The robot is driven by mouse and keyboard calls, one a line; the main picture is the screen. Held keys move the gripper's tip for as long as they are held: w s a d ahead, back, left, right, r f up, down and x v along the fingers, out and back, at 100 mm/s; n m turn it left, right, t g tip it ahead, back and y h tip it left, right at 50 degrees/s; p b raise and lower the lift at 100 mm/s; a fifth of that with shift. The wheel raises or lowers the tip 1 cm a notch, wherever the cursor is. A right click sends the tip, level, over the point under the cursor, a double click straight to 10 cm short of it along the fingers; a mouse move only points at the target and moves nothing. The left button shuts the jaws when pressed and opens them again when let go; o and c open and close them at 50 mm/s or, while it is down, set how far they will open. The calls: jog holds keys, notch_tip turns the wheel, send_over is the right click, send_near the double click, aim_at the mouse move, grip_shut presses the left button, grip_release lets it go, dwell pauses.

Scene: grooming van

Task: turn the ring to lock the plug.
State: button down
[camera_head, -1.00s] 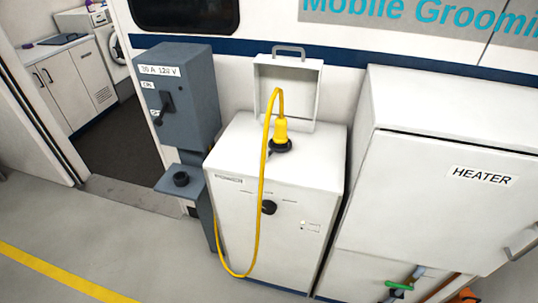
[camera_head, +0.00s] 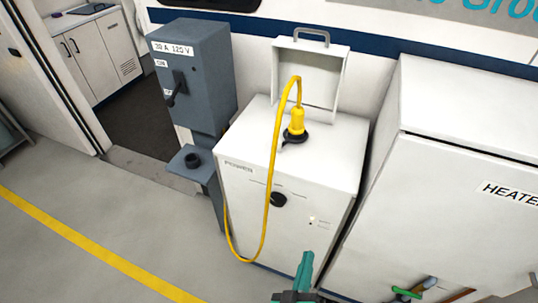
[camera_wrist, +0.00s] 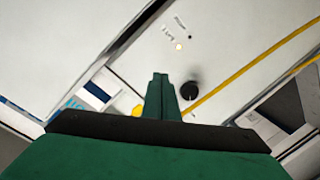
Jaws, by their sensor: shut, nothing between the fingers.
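The yellow plug (camera_head: 297,120) stands upright in the inlet on top of the white power cabinet (camera_head: 338,165). A black ring (camera_head: 294,136) with a small tab pointing left surrounds its base. The yellow cable (camera_head: 272,170) arches from the plug and hangs down the cabinet's front. My gripper (camera_head: 305,262), with teal fingers, is low in front of the cabinet, well below the ring and apart from it. Its fingers are shut and empty, as the wrist view (camera_wrist: 160,78) also shows.
The hinged lid (camera_head: 312,70) stands open behind the plug. A black knob (camera_head: 278,200) is on the cabinet front. A grey switch box (camera_head: 195,75) with a lever stands left, the heater cabinet (camera_head: 455,170) right. Open floor (camera_head: 80,200) lies at left front.

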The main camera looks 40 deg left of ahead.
jog(key=w+a+r+n+g+y, duration=0.1)
jog(key=w+a+r+n+y, duration=0.1)
jog(key=w+a+r+n, duration=0.3)
jog(key=w+a+r+n+y, duration=0.2)
jog(key=a+r+n+y, duration=0.15)
jog(key=a, duration=0.35)
jog(key=n+g+y, duration=0.3)
jog(key=n, duration=0.5)
send_near(271, 157)
jog(key=s+a+r, duration=0.2)
jog(key=a+r, duration=0.1)
jog(key=a, duration=0.1)
jog(key=x, duration=0.8)
jog(key=shift+w+a+r, duration=0.1)
jog(key=shift+w+a, duration=0.15)
jog(key=shift+w, duration=0.1)
jog(key=shift+w+d+m, duration=0.25)
jog(key=shift+w+d, duration=0.45)
jog(key=shift+d, duration=0.1)
jog(key=shift+w+d, duration=0.5)
jog(key=shift+d, duration=0.3)
